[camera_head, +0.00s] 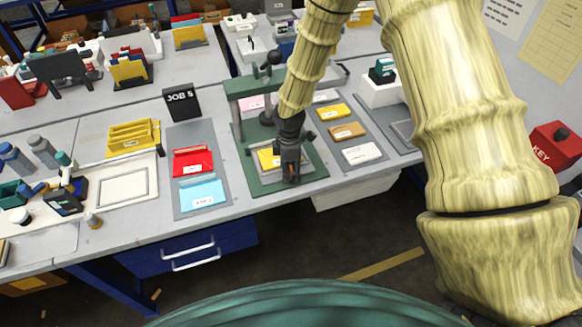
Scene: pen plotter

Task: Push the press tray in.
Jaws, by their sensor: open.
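The green press (239,85) stands near the front edge of the bench, with a dark knobbed handle on top. A tray (258,174) with a yellow piece (266,158) on it sits on the front part of the press's green base (312,181). My gripper (290,176) points down at the tray's front right, and its dark fingers overlap the tray in this view. It holds nothing that I can see. The arm and gripper hide part of the press and the tray's right side. I cannot tell whether the fingers touch the tray.
Left of the press, a grey mat (187,131) holds red and light blue pieces. To its right, another mat (371,132) holds yellow, brown and white pieces. A black JOB 5 sign (181,101) stands behind the left mat. A red KEY box (555,145) is far right.

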